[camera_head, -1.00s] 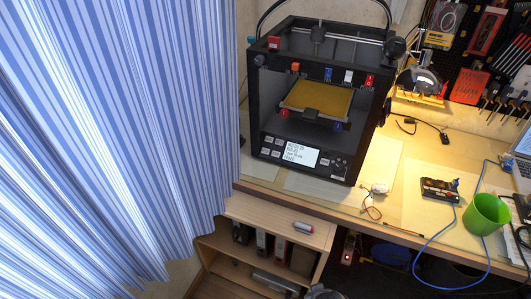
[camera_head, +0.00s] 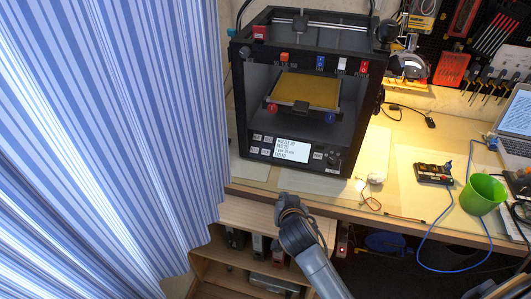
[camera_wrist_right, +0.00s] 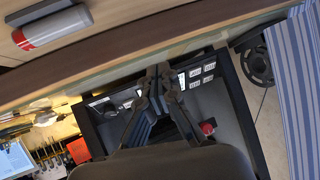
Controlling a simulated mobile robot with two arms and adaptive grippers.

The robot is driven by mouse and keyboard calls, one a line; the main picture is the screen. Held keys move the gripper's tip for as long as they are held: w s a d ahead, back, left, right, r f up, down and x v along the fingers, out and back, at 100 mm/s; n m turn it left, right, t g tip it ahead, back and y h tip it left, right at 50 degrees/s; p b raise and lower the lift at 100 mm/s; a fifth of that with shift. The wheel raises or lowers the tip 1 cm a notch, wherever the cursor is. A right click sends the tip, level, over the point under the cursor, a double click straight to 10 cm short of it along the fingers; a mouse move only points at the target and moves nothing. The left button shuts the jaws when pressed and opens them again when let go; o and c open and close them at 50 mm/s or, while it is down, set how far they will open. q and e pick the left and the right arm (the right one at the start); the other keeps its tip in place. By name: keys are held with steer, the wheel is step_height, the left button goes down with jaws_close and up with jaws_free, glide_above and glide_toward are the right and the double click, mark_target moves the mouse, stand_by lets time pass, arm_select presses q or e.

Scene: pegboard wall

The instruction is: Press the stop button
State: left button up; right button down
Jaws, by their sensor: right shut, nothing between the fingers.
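The 3D printer (camera_head: 240,120) stands on the desk with a black frame. Its front control panel has a lit text screen (camera_head: 292,150), several small pale buttons (camera_head: 260,145) left of it and one button (camera_head: 318,155) right of it. The button labels are too small to read, so I cannot tell which is the stop button. My right gripper (camera_head: 288,203) is below and in front of the panel, apart from it. In the right wrist view its fingertips (camera_wrist_right: 158,72) are together and empty, with panel buttons (camera_wrist_right: 202,75) just beyond. My left gripper is not in view.
The desk edge runs below the printer, above a wooden shelf (camera_head: 245,212). A striped curtain (camera_head: 110,130) fills the left. A green cup (camera_head: 482,195), blue cable and small electronics lie right.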

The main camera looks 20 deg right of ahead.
mark_target(266, 152)
steer(key=w+a+r+m+t, duration=0.1)
steer(key=w+a+r+t, duration=0.3)
steer(key=w+r, duration=0.5)
steer(key=w+t, duration=0.1)
steer(key=w, duration=0.2)
steer(key=shift+r+m, duration=0.4)
steer(key=w+d+f+b, duration=0.1)
steer(key=f, duration=0.1)
steer(key=w+f+b, duration=0.1)
steer(key=f+b, duration=0.1)
steer(key=w+d+f+b, duration=0.1)
steer(key=f+b, duration=0.1)
steer(key=shift+w+d, duration=0.3)
steer(key=shift+w, duration=0.05)
steer(key=shift+w+d+f+b, duration=0.35)
steer(key=shift+w+f+b, duration=0.1)
steer(key=shift+b, duration=0.25)
steer(key=shift+w+d+f+b, duration=0.1)
steer(key=shift+w+f+b, duration=0.15)
steer(key=shift+b, duration=0.2)
